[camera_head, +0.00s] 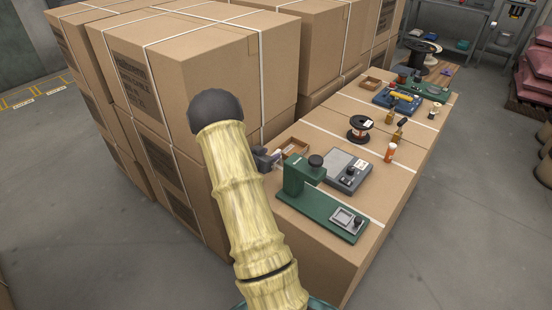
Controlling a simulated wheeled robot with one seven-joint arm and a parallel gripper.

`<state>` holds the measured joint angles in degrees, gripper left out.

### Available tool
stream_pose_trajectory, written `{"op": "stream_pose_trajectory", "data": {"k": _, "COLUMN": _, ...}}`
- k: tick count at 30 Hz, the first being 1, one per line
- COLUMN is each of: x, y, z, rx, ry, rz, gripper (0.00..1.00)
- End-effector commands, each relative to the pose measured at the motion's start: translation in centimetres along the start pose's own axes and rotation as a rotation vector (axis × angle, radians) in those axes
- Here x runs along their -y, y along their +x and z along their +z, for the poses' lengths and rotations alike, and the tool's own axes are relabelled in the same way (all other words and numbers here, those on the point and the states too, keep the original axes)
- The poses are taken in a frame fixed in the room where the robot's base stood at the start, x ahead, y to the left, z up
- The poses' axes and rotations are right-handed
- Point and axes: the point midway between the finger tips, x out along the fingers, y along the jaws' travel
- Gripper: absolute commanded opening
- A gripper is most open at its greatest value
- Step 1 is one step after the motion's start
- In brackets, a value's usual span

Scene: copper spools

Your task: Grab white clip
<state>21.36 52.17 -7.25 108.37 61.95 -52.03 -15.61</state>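I cannot pick out a white clip with certainty; it is too small to tell or hidden. My pale yellow arm rises through the middle of the view and covers part of the cartons. A small dark grey and purplish part, which seems to be my gripper (274,158), shows just right of the arm. It is at the left edge of the carton worktop, beside a small open brown box (295,148). Its fingers are too small to tell whether they are open or shut, or whether they hold anything.
The carton worktop (392,212) bears a green device (318,200), a grey instrument (348,170), a copper spool (360,128), an orange-and-white bottle (390,152) and a blue device (398,101). Tall strapped cartons (190,70) stand left and behind.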

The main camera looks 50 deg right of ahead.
Motion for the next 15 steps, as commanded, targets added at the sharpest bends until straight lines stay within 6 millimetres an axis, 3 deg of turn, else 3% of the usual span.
{"op": "stream_pose_trajectory", "data": {"k": 15, "x": -0.4, "y": 5.2, "z": 0.6, "rx": 0.0, "ry": 0.001, "rz": 0.0, "gripper": 0.4}}
